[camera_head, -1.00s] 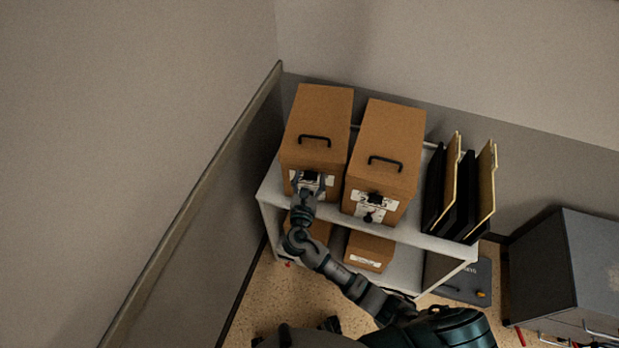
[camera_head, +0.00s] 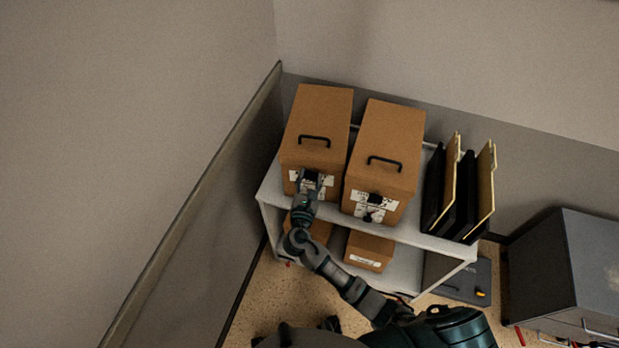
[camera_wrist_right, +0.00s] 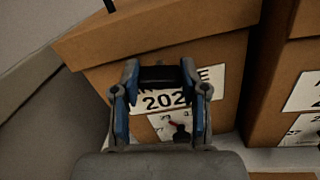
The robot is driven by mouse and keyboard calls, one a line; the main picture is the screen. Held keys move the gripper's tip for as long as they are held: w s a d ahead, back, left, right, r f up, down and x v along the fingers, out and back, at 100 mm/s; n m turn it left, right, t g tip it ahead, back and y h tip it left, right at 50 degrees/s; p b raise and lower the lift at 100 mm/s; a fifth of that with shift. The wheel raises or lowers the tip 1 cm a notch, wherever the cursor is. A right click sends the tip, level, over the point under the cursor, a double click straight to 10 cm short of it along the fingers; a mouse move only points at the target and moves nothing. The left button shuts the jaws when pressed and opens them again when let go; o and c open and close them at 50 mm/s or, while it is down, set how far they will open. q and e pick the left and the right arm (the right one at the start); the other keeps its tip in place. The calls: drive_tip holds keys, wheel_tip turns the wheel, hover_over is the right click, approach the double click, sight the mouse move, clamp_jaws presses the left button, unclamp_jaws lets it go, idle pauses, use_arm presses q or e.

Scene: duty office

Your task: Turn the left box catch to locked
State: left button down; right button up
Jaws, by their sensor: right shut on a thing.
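The left box (camera_head: 322,115) is a brown archive box on the white shelf, with a black handle on top and a white label on its front. Its black catch (camera_wrist_right: 160,76) sits at the top of the label and also shows in the head view (camera_head: 311,177). My right gripper (camera_head: 308,184) is at the box front; in the wrist view its blue-padded fingers (camera_wrist_right: 159,75) are shut on the catch, one on each side. A small black knob with a red mark (camera_wrist_right: 181,133) shows below, on a lower label. Whether the catch is locked I cannot tell. My left gripper is out of view.
A similar right box (camera_head: 388,135) stands close beside, with its own catch and knob. Folders (camera_head: 485,190) stand further right. A smaller box (camera_head: 369,250) is on the lower shelf. A grey cabinet (camera_head: 575,270) stands at right; a wall is close on the left.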

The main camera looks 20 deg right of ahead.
drive_tip(key=shift+m, duration=0.9)
drive_tip(key=shift+f+m, duration=0.1)
drive_tip(key=shift+m, duration=0.9)
drive_tip(key=shift+m+b, duration=0.35)
drive_tip(key=shift+m, duration=0.05)
drive_tip(key=shift+f+m+b, duration=0.1)
drive_tip(key=shift+m+b, duration=0.2)
drive_tip(key=shift+m, duration=0.6)
drive_tip(key=m+b, duration=0.1)
drive_tip(key=m, duration=0.1)
drive_tip(key=m+b, duration=0.1)
drive_tip(key=m, duration=0.2)
drive_tip(key=m+b, duration=0.1)
drive_tip(key=m, duration=0.1)
drive_tip(key=shift+s+d+f+b, duration=0.1)
drive_tip(key=shift+f+b, duration=0.15)
drive_tip(key=shift+b, duration=0.1)
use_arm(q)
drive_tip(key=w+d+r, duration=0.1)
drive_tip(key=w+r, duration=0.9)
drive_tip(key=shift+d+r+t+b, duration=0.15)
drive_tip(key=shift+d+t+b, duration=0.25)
use_arm(e)
drive_tip(key=shift+m, duration=1)
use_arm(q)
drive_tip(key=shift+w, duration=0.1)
